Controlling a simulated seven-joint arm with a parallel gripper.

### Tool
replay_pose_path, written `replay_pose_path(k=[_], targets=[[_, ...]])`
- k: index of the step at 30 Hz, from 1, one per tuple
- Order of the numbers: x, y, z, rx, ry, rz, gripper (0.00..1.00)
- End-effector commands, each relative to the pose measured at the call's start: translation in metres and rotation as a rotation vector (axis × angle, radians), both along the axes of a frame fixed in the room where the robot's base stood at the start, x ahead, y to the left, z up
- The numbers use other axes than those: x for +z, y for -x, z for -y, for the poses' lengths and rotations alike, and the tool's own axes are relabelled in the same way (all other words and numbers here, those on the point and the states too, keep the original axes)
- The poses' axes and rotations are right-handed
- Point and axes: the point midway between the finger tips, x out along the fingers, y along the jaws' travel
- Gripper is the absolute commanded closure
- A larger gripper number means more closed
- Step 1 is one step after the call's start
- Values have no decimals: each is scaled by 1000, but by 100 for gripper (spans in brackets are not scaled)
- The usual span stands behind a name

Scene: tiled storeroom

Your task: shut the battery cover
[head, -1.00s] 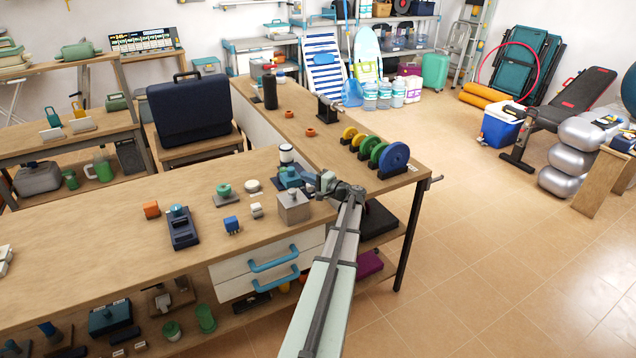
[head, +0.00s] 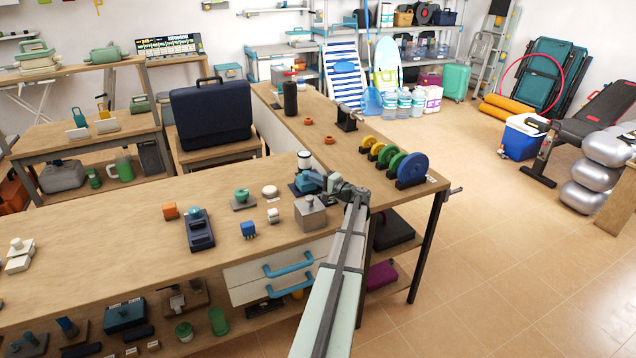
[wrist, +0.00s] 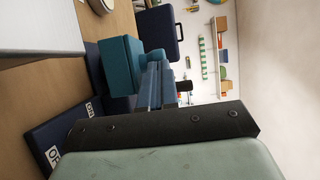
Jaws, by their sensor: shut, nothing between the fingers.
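A dark blue base with a teal block on it (head: 308,181) stands near the right corner of the workbench. In the wrist view I see the teal block (wrist: 122,66) and the dark blue base (wrist: 65,148) with partly hidden white lettering. I cannot make out which part is the battery cover. My gripper (head: 331,181) is just right of the teal block in the head view. In the wrist view its fingers (wrist: 158,82) are together and empty, close beside the teal block; I cannot tell whether they touch it.
A grey box (head: 311,216) stands close in front of the blue base. A white-topped cylinder (head: 304,160) is behind it. Colored discs (head: 412,168) stand right.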

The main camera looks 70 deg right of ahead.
Motion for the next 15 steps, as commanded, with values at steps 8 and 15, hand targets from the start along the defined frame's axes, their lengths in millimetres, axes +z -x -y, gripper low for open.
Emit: replay_pose_path(k=[8,15], targets=[[0,-35,35,0,0,0,100],[0,-32,33,0,0,0,100]])
